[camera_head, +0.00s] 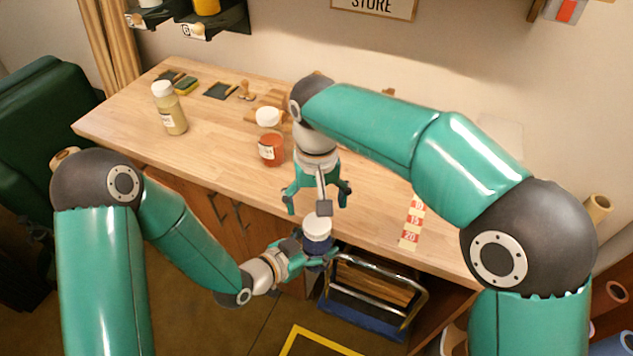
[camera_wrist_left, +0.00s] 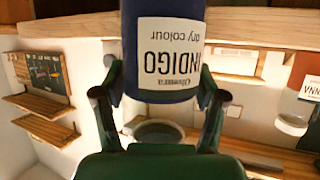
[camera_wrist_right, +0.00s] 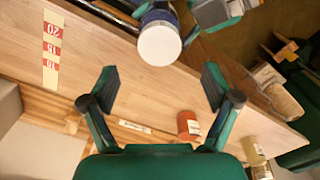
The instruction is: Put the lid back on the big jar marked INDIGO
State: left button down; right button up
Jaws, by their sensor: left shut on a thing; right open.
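The big blue INDIGO jar (camera_head: 317,245) is held upright just off the table's front edge; its label shows upside down in the left wrist view (camera_wrist_left: 170,60). My left gripper (camera_head: 311,254) is shut on its sides. A white round lid (camera_head: 318,226) covers the jar's top and shows as a plain disc in the right wrist view (camera_wrist_right: 160,45). I cannot tell whether it is fully seated. My right gripper (camera_head: 318,203) is open and empty above and behind the lid; its fingers (camera_wrist_right: 160,78) are apart from it.
A red-pigment jar (camera_head: 271,152), with a white lid (camera_head: 268,117) at its top, stands behind my grippers. A yellowish jar (camera_head: 172,118) stands further left. A numbered strip (camera_head: 411,225) lies right on the table (camera_head: 370,215). A metal-framed step (camera_head: 375,290) is below the edge.

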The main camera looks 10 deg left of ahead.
notch_tip(320, 180, up, 6)
jog(key=shift+f, duration=0.1)
dwell(0.5)
jog(key=s+d+f+m+g+h, duration=0.1)
jog(key=d+f, duration=0.5)
jog(key=f, duration=0.3)
jog(key=d+f+h, duration=0.1)
jog(key=d+f, duration=0.5)
jog(key=f, duration=0.3)
jog(key=s+d+f+m+y, duration=0.2)
jog(key=s+f+y, duration=0.1)
jog(key=s+f, duration=0.5)
jog(key=s+d+f+m+t+y, duration=0.1)
jog(key=s+d+f+m+y, duration=0.1)
jog(key=s+f, duration=0.6)
notch_tip(320, 180, down, 4)
jog(key=shift+s+d+f+t+y, duration=0.1)
jog(key=shift+s+d+t+y, duration=0.2)
jog(key=shift+s+d+y, duration=0.15)
